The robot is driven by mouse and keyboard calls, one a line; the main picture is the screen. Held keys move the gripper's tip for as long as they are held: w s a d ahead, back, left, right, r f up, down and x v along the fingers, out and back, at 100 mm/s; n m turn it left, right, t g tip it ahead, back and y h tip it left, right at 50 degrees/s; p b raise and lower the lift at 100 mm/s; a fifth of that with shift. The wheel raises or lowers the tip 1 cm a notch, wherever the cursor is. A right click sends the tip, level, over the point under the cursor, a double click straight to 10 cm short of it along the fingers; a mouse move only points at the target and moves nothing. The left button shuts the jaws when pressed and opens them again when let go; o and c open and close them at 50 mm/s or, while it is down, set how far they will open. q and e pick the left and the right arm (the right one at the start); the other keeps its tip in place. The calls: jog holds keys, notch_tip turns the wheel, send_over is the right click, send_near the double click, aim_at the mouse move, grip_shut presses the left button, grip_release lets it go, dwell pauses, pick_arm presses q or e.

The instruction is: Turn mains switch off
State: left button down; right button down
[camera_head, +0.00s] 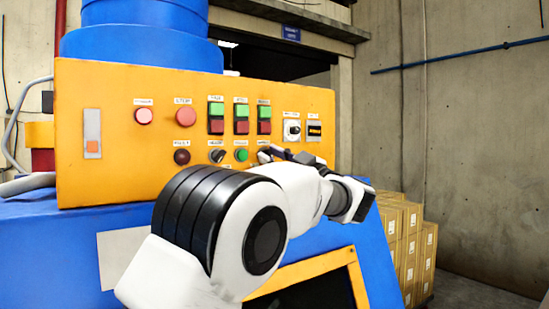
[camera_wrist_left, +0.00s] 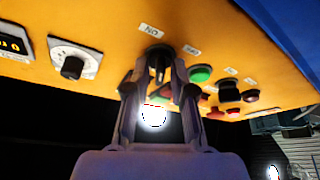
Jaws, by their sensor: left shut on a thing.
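A black rotary knob (camera_wrist_left: 158,60) stands on the orange panel beside a small white label, seen upside down in the left wrist view. I take it as the mains switch. My left gripper (camera_wrist_left: 158,75) has its fingers on both sides of the knob and is shut on it. In the head view my left gripper (camera_head: 268,153) is at the lower right of the control panel (camera_head: 105,160) and covers the knob. I cannot tell there which way the knob points. My right gripper is not in view.
A green button (camera_head: 241,155) and a black selector (camera_head: 217,156) are just left of my gripper. A dial (camera_head: 292,130) and a small display (camera_head: 314,130) are above right. Cardboard boxes (camera_head: 412,245) are stacked right of the blue machine (camera_head: 60,255).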

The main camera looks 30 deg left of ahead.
pick_arm(q)
jog(key=m+t, duration=0.1)
jog(key=m, duration=0.1)
jog(key=m+t, duration=0.1)
jog(key=m, duration=0.1)
jog(key=r+m+t, duration=0.1)
jog(key=m, duration=0.1)
jog(key=shift+s, duration=0.2)
jog(key=m+t+h, duration=0.1)
jog(key=m+t, duration=0.1)
jog(key=m, duration=0.2)
jog(key=m+t+h, duration=0.1)
jog(key=m+t, duration=0.1)
jog(key=m, duration=0.3)
jog(key=m+t+h, duration=0.1)
jog(key=m+h, duration=0.1)
jog(key=m, duration=0.3)
jog(key=shift+a+f+t, duration=0.1)
jog(key=shift+f+t, duration=0.1)
jog(key=shift+t, duration=0.2)
jog(key=shift+w+f+h, duration=0.1)
jog(key=shift+h, duration=0.2)
jog(key=c, duration=1.3)
grip_release()
jog(key=shift+f, duration=0.1)
jog(key=shift+o, duration=0.2)
jog(key=shift+a, duration=0.1)
